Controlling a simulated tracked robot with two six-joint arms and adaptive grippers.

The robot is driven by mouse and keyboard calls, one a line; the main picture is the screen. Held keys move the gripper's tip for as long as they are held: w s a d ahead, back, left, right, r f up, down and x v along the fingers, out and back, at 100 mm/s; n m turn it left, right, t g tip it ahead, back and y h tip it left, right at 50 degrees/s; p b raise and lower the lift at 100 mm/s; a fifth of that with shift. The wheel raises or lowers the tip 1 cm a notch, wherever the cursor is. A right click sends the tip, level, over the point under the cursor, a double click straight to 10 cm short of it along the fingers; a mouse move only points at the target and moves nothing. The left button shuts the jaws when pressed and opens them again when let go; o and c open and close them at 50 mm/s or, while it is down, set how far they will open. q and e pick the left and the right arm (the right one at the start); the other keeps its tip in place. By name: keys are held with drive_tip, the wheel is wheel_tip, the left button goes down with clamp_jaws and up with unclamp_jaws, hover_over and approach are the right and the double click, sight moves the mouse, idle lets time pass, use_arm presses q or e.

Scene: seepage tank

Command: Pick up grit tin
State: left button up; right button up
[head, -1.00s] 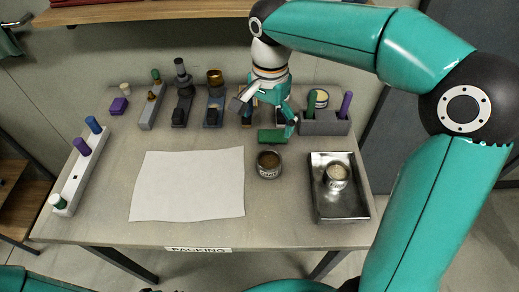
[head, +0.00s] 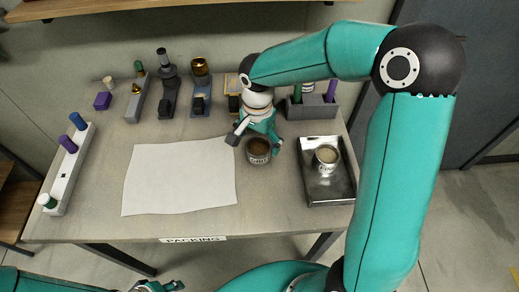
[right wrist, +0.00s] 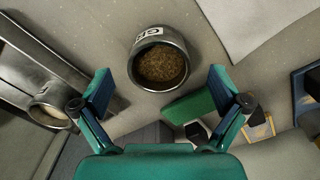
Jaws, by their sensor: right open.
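The grit tin (head: 258,152) is a small round dark grey tin with a pale label and brown grains inside. It stands on the table between the white sheet and the metal tray. In the right wrist view the tin (right wrist: 158,62) lies just beyond the fingertips, its label partly readable. My right gripper (head: 255,141) is open at the tin's far side, one finger to each side; its fingers also show in the right wrist view (right wrist: 161,85). It holds nothing. Part of my left gripper (head: 158,287) shows at the bottom edge; its jaws are unclear.
A metal tray (head: 347,190) at right holds another tin (head: 327,156) with pale contents. A green block (right wrist: 190,107) lies close behind the grit tin. A white sheet (head: 180,180) lies left. A white rack (head: 70,170), several tools and a grey holder (head: 312,110) line the edges.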

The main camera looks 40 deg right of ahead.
sight(259, 150)
wheel_tip(259, 150, down, 3)
drive_tip(key=shift+s+d+f, duration=0.1)
drive_tip(key=shift+f, duration=0.05)
drive_tip(key=shift+c, duration=0.2)
drive_tip(key=c, duration=1.3)
